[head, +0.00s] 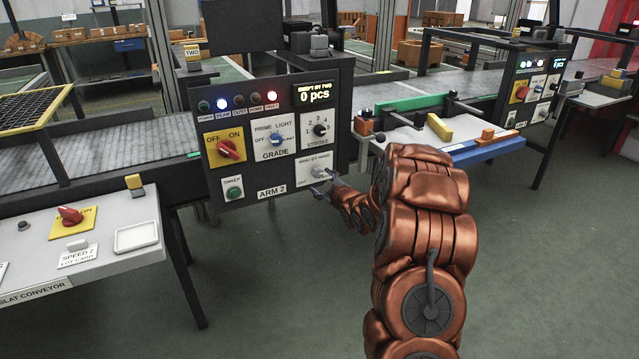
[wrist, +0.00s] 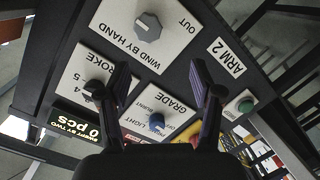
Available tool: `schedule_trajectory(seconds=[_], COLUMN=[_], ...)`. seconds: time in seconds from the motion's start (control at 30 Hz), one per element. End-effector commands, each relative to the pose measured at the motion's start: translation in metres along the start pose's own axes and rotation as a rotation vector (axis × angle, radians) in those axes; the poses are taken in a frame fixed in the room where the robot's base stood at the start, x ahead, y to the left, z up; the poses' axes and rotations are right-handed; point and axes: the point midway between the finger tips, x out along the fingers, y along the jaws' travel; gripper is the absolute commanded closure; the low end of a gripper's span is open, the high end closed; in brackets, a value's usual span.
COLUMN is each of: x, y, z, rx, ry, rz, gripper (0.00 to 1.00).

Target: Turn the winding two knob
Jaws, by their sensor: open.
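The winding two knob is the grey faceted knob on the white "WIND BY HAND" plate of the ARM 2 panel (head: 262,110). In the head view the knob (head: 317,170) sits at the panel's lower right, with my gripper (head: 320,181) close in front of it and partly over the plate. In the wrist view, upside down, the knob (wrist: 148,24) is near the top edge, beyond my fingertips. My gripper (wrist: 158,74) is open, with nothing between its two fingers. I see no contact with the knob.
A blue-edged table (head: 490,148) stands to the right, a console (head: 95,253) to the left. Floor is clear in front.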

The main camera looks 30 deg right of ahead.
Motion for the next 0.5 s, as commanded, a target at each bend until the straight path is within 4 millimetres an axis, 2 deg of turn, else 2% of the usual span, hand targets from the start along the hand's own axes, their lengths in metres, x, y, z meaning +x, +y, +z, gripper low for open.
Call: schedule_trajectory(seconds=[0.03,0.13,0.3,0.5], x=[0.004,0.006,0.008,0.017], y=[-0.003,0.002,0.005,0.007], z=[0.017,0.028,0.037,0.034], rx=[-0.008,-0.029,-0.047,-0.052], ry=[0.026,0.082,0.134,0.147], rz=[0.02,0.061,0.098,0.104], gripper=[0.35,0.35,0.35,0.35])
